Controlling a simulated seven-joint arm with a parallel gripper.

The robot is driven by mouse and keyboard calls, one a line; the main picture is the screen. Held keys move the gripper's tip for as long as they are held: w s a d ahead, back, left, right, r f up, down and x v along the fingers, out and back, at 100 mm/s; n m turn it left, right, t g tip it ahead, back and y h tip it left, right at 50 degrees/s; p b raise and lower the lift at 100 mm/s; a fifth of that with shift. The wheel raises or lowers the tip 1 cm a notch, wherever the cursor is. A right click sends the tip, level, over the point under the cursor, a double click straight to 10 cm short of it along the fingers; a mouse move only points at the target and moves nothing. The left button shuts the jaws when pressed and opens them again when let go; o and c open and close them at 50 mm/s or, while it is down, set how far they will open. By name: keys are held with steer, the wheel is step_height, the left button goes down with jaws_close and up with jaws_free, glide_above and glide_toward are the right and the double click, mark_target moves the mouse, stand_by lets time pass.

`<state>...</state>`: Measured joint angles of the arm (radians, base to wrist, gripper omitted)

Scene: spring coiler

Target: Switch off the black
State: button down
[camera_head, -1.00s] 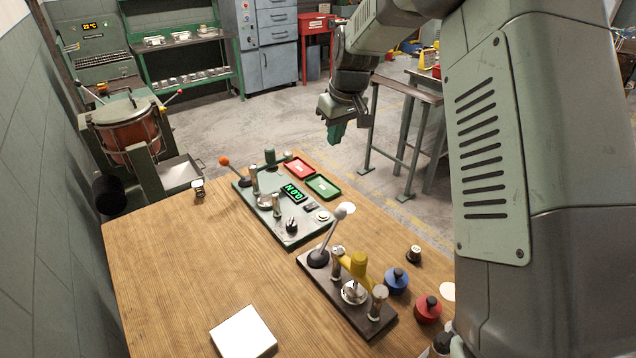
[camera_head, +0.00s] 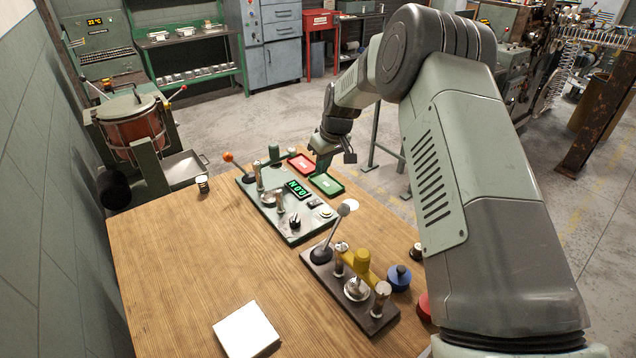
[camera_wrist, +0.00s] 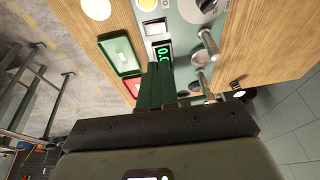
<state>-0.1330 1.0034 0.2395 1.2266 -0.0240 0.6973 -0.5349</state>
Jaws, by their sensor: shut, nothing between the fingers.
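The task line does not say which black thing is meant. A black knob (camera_head: 295,221) stands on the near part of the green panel (camera_head: 267,207); it shows at the top of the wrist view (camera_wrist: 208,5). Beside it on the panel are small pale switches or buttons (camera_head: 314,203) and a lit green display (camera_head: 297,188), also in the wrist view (camera_wrist: 163,52). My gripper (camera_head: 320,172) hangs over the panel's far right side by the green tray, apart from the knob. Its green fingers (camera_wrist: 158,72) are shut and empty, and hide part of the panel.
A red tray (camera_head: 302,163) and green tray (camera_head: 327,184) lie beside the panel. An orange-ball lever (camera_head: 228,157) rises at its far left. Nearer stands a dark base (camera_head: 322,270) with a tall lever (camera_head: 343,209) and posts. The table's left part (camera_head: 165,260) is mostly clear.

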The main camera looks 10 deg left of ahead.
mark_target(312, 203)
steer(key=x, duration=1.2)
steer(key=shift+s+d+f, duration=0.2)
steer(key=shift+s+d, duration=0.05)
steer(key=shift+s, duration=0.15)
steer(key=shift+f, duration=0.5)
